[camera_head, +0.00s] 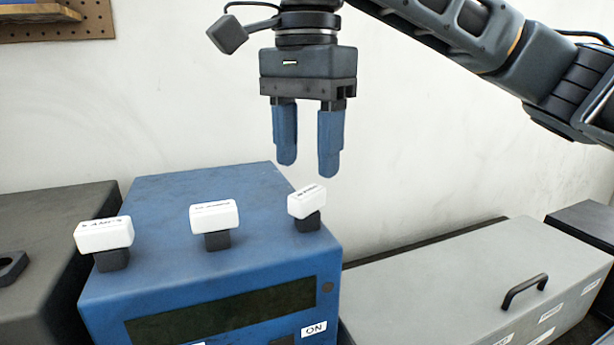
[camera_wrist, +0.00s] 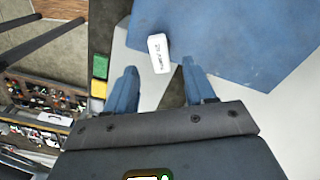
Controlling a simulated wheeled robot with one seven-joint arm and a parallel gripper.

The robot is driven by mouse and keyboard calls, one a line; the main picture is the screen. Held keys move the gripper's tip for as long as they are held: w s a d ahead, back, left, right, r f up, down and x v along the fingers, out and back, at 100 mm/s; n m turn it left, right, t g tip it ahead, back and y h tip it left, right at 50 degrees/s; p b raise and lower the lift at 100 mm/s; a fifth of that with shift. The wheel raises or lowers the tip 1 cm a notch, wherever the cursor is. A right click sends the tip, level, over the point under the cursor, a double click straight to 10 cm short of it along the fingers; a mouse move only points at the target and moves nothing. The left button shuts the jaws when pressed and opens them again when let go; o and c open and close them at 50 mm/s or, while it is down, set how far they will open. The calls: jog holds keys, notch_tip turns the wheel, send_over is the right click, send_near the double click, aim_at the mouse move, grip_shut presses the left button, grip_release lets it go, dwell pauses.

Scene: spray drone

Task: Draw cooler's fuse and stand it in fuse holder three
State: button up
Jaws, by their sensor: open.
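Three white-capped fuses with black bases stand upright on top of a blue box (camera_head: 215,265): a left fuse (camera_head: 104,234), a middle fuse (camera_head: 214,217) and a right fuse (camera_head: 306,201). Their caps carry small lettering that I cannot read surely, so I cannot tell which is the cooler's. My gripper (camera_head: 307,165) is open and empty, pointing down above and slightly behind the right fuse, apart from it. In the wrist view one white cap (camera_wrist: 158,53) shows just beyond and between the fingertips (camera_wrist: 159,70). I cannot make out fuse holder three.
A grey box (camera_head: 470,285) with a black handle and white labels stands at the right. A dark box (camera_head: 50,230) with a black fitting (camera_head: 11,267) stands at the left. A white wall is behind. The wrist view shows cluttered shelves (camera_wrist: 35,105) at left.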

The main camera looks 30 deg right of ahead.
aim_at(306, 191)
jog(key=shift+r, duration=1.65)
